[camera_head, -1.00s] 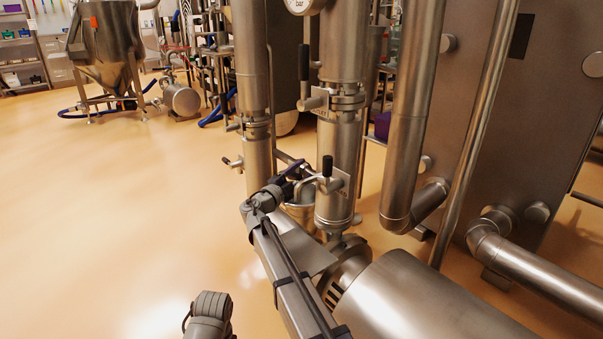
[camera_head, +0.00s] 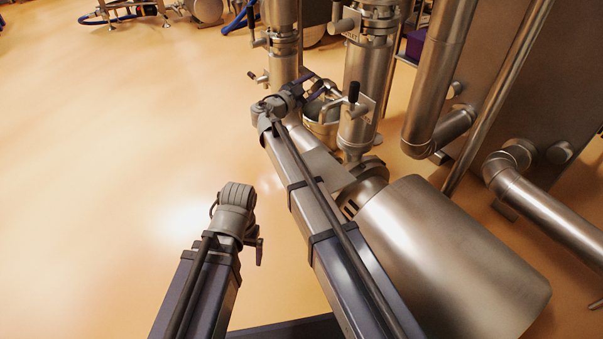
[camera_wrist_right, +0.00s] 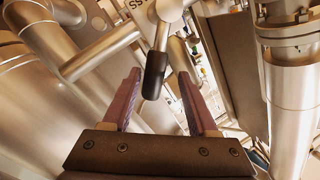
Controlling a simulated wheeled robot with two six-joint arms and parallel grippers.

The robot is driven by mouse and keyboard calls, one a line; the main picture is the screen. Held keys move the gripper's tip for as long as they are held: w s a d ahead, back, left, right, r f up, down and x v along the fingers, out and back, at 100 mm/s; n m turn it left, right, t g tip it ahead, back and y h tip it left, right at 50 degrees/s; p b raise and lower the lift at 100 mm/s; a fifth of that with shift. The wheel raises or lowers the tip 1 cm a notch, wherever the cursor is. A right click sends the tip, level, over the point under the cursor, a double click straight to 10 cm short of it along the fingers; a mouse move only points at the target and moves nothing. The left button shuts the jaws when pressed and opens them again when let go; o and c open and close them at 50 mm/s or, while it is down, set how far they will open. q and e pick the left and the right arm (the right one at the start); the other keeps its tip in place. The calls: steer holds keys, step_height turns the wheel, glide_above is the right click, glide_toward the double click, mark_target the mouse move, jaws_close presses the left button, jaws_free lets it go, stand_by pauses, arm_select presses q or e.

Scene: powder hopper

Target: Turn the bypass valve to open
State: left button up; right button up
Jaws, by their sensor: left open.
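A valve with a steel lever and black grip (camera_head: 354,92) sits on the upright pipe right of my right gripper (camera_head: 314,88). I cannot read which valve it is from its plate. In the right wrist view, the black grip (camera_wrist_right: 154,75) shows between the spread fingers of my right gripper (camera_wrist_right: 160,85), nearer the left finger. The gripper is open, and I cannot tell whether it touches the grip. My left gripper (camera_head: 259,250) is low at the left, far from the valve; only a dark part of its jaws shows past the wrist.
A large steel cylinder (camera_head: 450,255) lies right of my right arm. Thick bent pipes (camera_head: 440,85) stand at the right. The floor (camera_head: 110,170) at the left is clear.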

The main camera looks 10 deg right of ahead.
steer(key=v, duration=0.3)
steer(key=shift+s+a, duration=0.25)
steer(key=shift+s, duration=0.05)
steer(key=s+a+f+n+g+y+p, duration=0.2)
steer(key=s+n+g+y+p, duration=0.1)
steer(key=s, duration=0.6)
steer(key=s+a+f+n+g+y+p, duration=0.2)
steer(key=s+n+p, duration=0.3)
steer(key=s, duration=0.5)
steer(key=s+a+f+n+g+y+p, duration=0.3)
steer(key=s+n+y+p, duration=0.1)
steer(key=s+n, duration=0.3)
steer(key=shift+s+f+g+y, duration=0.3)
steer(key=shift+s+g, duration=0.1)
steer(key=shift+s, duration=0.95)
steer(key=shift+a, duration=0.1)
